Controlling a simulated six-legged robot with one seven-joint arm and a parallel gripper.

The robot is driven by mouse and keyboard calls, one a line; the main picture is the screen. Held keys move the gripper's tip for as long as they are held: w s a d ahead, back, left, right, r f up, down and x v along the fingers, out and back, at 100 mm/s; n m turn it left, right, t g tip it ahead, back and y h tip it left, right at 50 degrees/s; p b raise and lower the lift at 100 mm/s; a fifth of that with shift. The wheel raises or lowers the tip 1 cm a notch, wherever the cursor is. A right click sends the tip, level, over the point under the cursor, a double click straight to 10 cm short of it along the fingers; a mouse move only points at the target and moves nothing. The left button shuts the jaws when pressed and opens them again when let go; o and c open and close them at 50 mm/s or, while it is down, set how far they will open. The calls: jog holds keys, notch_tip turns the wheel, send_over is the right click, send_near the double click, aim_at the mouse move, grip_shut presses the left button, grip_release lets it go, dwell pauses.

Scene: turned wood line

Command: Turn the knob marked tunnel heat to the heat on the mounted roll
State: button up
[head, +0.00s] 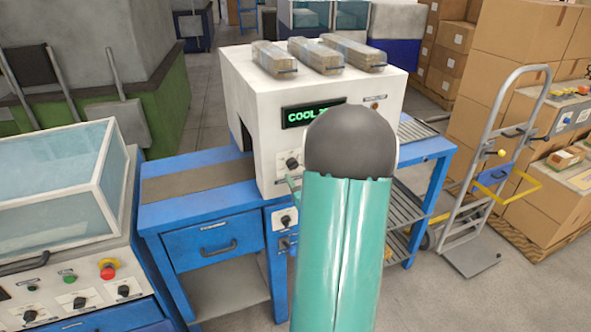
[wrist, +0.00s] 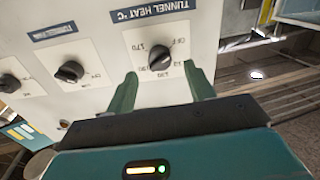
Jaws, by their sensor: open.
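The tunnel heat knob (wrist: 159,57) is dark and round on a white dial plate in the wrist view. The picture is upside down there, and the label (wrist: 150,14) reads TUNNEL HEAT °C. OFF and 170 are legible on the dial; other numbers are unclear. My gripper (wrist: 161,70) is open, its green fingers below the knob in the picture, one to each side; contact cannot be told. In the head view a dark knob (head: 292,162) shows on the white machine (head: 250,110), left of my arm, which hides most of the gripper. I cannot make out a mounted roll.
Two more knobs, a middle one (wrist: 70,71) and one at the left edge (wrist: 8,83), share the panel. A green display (head: 300,115) reads COOL, partly hidden. Wrapped packs (head: 320,55) lie on the machine. A hand truck (head: 490,170) stands at right.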

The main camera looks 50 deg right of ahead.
aim_at(295, 168)
jog(key=x, duration=0.4)
jog(key=shift+w+d, duration=0.1)
jog(key=shift+w, duration=0.15)
jog(key=c, duration=1)
